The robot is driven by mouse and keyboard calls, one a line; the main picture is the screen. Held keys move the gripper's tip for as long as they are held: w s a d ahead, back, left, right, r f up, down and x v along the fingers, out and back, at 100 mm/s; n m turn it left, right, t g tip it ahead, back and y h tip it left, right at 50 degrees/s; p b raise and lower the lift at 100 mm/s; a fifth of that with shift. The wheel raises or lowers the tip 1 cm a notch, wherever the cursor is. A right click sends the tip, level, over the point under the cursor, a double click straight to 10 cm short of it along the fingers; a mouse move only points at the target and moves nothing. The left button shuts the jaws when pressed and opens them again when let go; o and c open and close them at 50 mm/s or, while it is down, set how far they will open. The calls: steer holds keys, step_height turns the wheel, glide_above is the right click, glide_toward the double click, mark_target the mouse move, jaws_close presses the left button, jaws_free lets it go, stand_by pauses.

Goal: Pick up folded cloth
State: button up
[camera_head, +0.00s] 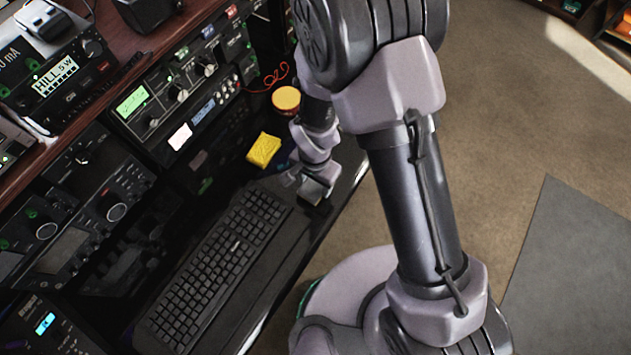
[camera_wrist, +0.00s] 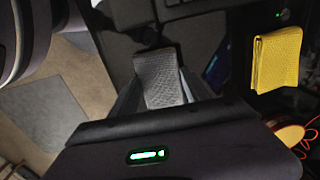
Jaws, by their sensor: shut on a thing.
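A grey, textured folded cloth (camera_wrist: 158,75) sits between the two fingers of my gripper (camera_wrist: 160,92) in the wrist view. The fingers press on it from both sides, and its far end sticks out past them. In the head view my gripper (camera_head: 313,190) is low over the right edge of the desk, beside the keyboard's upper end. The cloth is mostly hidden there by my wrist. A yellow folded cloth (camera_head: 263,149) lies on the desk to the left of my gripper, apart from it. It also shows at the right of the wrist view (camera_wrist: 277,60).
A black keyboard (camera_head: 215,268) lies along the desk below my gripper. A round container with a yellow-orange top (camera_head: 286,98) and a red cable (camera_head: 272,79) are behind. Radio units (camera_head: 165,95) line the left. Open floor (camera_head: 530,120) lies to the right.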

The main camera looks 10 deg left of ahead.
step_height(320, 180, up, 3)
steer(key=shift+f+p, duration=0.1)
steer(key=shift+p, duration=0.5)
steer(key=s+d+r+p, duration=0.1)
steer(key=s+d+p, duration=0.9)
steer(key=d, duration=0.2)
steer(key=shift+d+r, duration=0.2)
steer(key=shift+r, duration=0.05)
